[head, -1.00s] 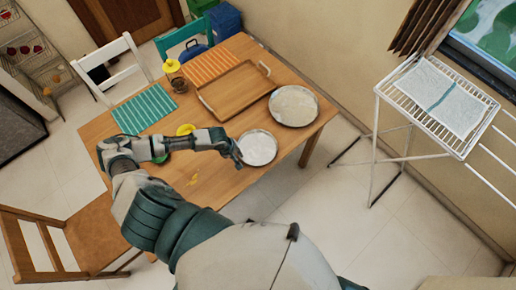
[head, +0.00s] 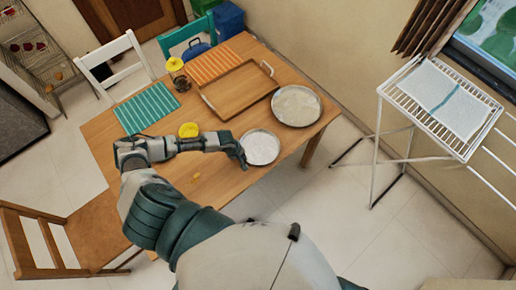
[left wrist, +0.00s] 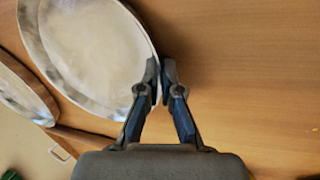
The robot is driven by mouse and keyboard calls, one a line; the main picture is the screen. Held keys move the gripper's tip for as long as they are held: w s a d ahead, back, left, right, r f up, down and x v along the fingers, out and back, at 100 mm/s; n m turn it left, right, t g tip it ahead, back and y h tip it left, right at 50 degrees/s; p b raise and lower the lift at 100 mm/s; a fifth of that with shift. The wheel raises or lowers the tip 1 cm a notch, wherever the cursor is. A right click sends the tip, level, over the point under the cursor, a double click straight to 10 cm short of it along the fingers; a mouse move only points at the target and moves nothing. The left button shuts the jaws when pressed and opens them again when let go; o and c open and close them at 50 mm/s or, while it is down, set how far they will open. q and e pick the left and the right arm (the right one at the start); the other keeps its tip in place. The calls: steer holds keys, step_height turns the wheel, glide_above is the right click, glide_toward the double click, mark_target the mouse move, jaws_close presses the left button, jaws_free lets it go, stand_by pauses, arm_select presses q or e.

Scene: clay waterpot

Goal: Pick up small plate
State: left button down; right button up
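The small plate (head: 261,147), round and silvery, is near the table's front right edge in the head view. It also fills the upper left of the left wrist view (left wrist: 88,45). My left gripper (head: 242,160) is at the plate's left rim. In the left wrist view its fingers (left wrist: 160,75) are nearly together, one on each side of the rim, and look shut on it. I cannot tell whether the plate is raised off the table. My right gripper is not in view.
A larger plate (head: 296,106) lies just behind the small plate. A wooden tray (head: 238,89), striped mats (head: 146,108), a yellow-lidded jar (head: 176,72) and a yellow item (head: 189,130) are on the table (head: 215,185). A drying rack (head: 440,105) stands right.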

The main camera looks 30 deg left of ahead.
arm_select(q)
steer(key=shift+a, duration=0.1)
steer(key=shift+r, duration=0.55)
steer(key=v, duration=0.2)
steer(key=shift+s+r, duration=0.3)
steer(key=shift+s, duration=0.05)
steer(key=s, duration=0.5)
steer(key=s+d+r, duration=0.1)
steer(key=s, duration=0.8)
steer(key=shift+s+d+r, duration=0.2)
steer(key=shift+s+d, duration=0.1)
steer(key=shift+s, duration=0.05)
